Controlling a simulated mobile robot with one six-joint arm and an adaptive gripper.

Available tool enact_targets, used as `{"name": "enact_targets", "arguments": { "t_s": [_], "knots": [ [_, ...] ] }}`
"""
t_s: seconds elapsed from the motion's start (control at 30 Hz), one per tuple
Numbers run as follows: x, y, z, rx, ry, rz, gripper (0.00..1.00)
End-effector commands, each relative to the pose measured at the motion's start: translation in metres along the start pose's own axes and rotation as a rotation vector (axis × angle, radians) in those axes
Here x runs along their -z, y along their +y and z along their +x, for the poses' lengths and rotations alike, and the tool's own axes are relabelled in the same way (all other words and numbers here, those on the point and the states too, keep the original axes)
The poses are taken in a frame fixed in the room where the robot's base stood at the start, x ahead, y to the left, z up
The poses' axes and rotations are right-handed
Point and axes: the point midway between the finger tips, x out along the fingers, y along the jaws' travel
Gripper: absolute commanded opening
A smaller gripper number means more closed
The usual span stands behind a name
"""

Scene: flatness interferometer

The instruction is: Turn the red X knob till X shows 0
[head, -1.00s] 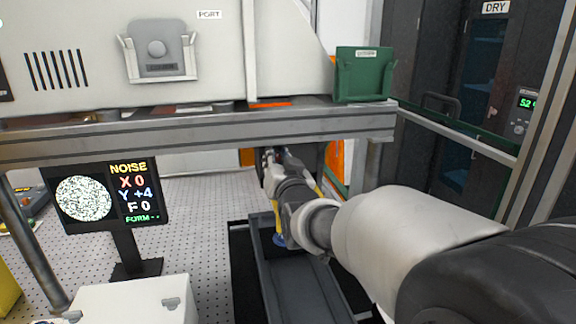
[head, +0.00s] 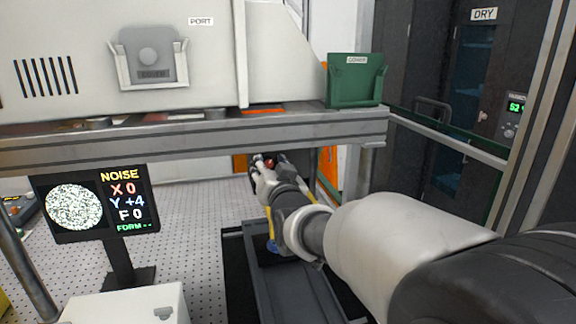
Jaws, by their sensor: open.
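The screen (head: 95,203) at the left reads NOISE, X 0, Y +4, F 0 and FORM with dashes. A speckled grey disc fills its left half. A small red part (head: 269,161), which may be the red X knob, shows under the grey beam at the tip of my gripper. My gripper (head: 266,168) reaches under the beam with its fingers apart around or just in front of that red part. I cannot tell whether they touch it. Most of the knob is hidden.
The grey beam (head: 190,143) crosses just above my arm. A green COVER bin (head: 355,80) hangs at its right end, and the grey PORT holder (head: 152,58) is above. A dark tray (head: 290,295) lies below my arm. The perforated table (head: 195,225) is clear between screen and arm.

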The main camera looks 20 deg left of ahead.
Motion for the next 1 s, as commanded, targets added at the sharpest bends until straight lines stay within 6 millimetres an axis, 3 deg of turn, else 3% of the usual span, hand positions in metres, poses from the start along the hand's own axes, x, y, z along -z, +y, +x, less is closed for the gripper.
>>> {"name": "enact_targets", "arguments": {
  "t_s": [0.27, 0.7, 1.0],
  "knots": [
    [0.000, 0.000, -0.010, 0.000, -0.001, 0.000, 0.43],
    [0.001, 0.000, -0.097, 0.000, 0.001, 0.000, 0.43],
    [0.000, 0.000, -0.120, 0.000, 0.000, 0.000, 0.43]
  ]
}}
